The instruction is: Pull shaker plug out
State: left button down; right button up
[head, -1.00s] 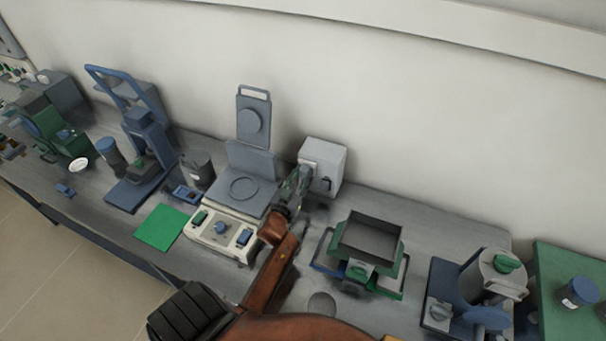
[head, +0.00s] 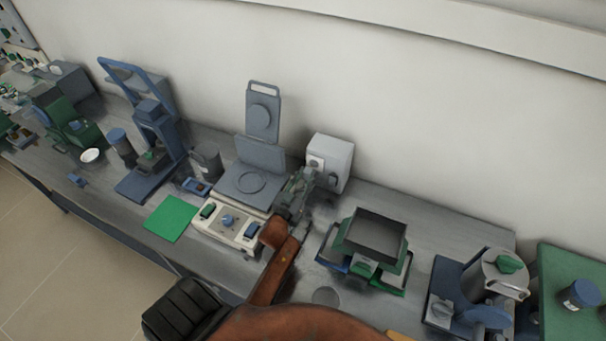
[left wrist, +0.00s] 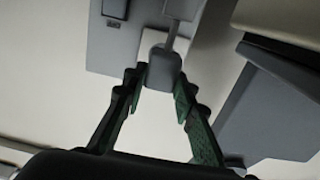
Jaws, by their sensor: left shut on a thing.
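A grey plug (left wrist: 163,70) sits between the green-padded fingers of my left gripper (left wrist: 160,88) in the left wrist view; the gripper is shut on it. A grey cord or stem rises from the plug. Behind it is a white socket plate (left wrist: 150,45) on a grey box. In the head view my left gripper (head: 307,178) is just in front of the socket box (head: 333,158), and its fingers hide the plug. I cannot tell whether the plug still touches the socket. A device with a square dark tray and a green frame (head: 374,238), perhaps the shaker, stands to the right. My right gripper is not seen.
A hotplate-like device (head: 228,227) with an upright grey panel stands left of my gripper. A green mat (head: 170,218) and a blue-framed press (head: 150,140) are further left. A grey pot on a blue base (head: 497,272) stands right. The bench behind the tray is clear.

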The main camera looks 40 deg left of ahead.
pick_arm(q)
jog(key=c, duration=1.6)
grip_release()
jog(key=shift+s, duration=0.1)
jog(key=shift+v, duration=5.95)
jog(key=shift+d+r, duration=0.1)
